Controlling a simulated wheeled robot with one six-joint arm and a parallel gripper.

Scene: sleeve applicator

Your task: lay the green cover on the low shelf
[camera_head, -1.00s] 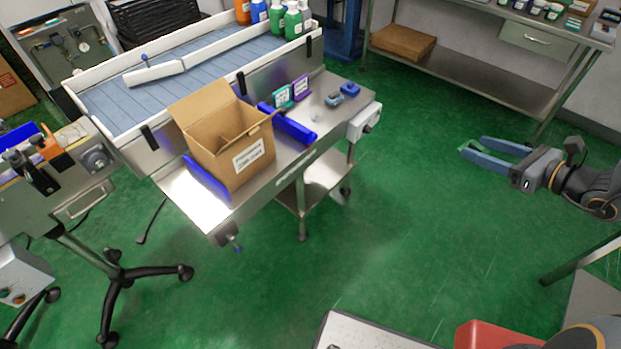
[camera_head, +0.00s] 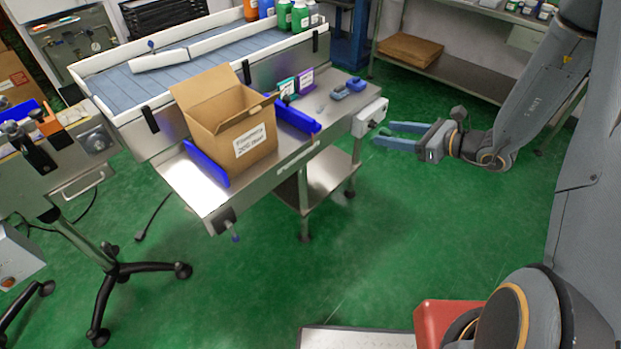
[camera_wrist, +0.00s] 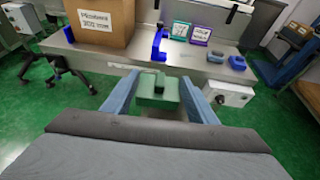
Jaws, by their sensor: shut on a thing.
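My gripper (camera_head: 383,133) reaches toward the right end of the steel table (camera_head: 260,175), beside the table's control box. In the wrist view, my gripper (camera_wrist: 160,80) is shut on the green cover (camera_wrist: 157,101), a small blocky green piece between the blue fingers. The cover blends with the green floor in the head view and cannot be made out there. A low shelf (camera_head: 330,174) lies under the steel table, bare where it shows. Another low shelf (camera_head: 465,82) is under the back bench.
A cardboard box (camera_head: 245,142) and blue guides stand on the steel table. The control box (camera_head: 369,117) juts from its right end; it also shows in the wrist view (camera_wrist: 230,93). Flat cardboard (camera_head: 411,50) lies on the back bench's shelf. The floor between is clear.

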